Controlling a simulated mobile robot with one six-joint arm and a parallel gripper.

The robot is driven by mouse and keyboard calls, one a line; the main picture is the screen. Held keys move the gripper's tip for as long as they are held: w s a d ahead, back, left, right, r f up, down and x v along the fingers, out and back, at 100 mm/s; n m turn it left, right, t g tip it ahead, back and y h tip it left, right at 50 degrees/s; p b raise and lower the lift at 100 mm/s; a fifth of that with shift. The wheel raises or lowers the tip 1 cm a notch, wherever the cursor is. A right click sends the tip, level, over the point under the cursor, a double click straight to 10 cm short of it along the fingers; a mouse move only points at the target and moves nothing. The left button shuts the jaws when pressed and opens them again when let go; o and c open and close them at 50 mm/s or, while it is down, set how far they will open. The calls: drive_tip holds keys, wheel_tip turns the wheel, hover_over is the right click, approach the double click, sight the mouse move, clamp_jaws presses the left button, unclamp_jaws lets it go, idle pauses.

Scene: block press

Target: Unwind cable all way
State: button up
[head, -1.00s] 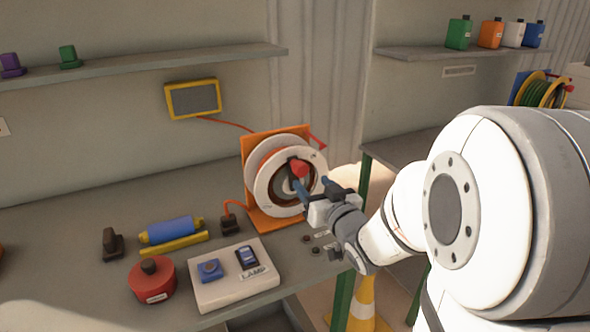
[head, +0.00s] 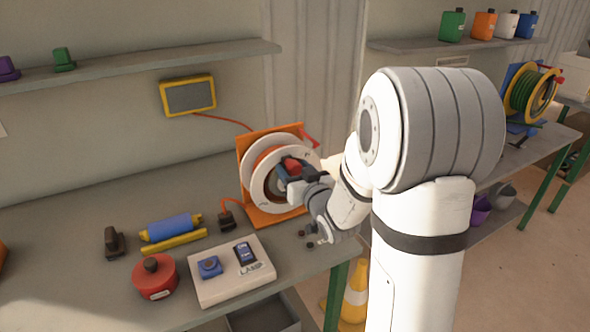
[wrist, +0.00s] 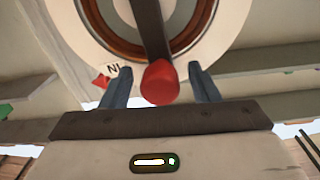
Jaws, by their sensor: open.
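A cable reel with white discs (head: 259,196) and orange cable stands on an orange stand (head: 272,219) near the bench's right end. An orange cable runs from behind it to a yellow-framed box (head: 188,96) on the wall. In the wrist view, the reel's dark crank arm ends in a red knob (wrist: 160,83). My gripper (head: 285,172) is at the reel's face. In the wrist view, my gripper (wrist: 160,82) is open, with blue fingers on either side of the red knob and visible gaps between. A tag marked "N" or "IN" (wrist: 112,70) and a red piece show beside the left finger.
On the bench (head: 70,230) are a white lamp switch panel (head: 230,272), a red round canister (head: 155,277), a blue roller (head: 170,227) and a dark plug (head: 227,217). A second reel with green cable (head: 530,92) stands at the far right.

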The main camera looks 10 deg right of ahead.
drive_tip(key=shift+c, duration=0.3)
clamp_jaws()
drive_tip(key=shift+d, duration=0.1)
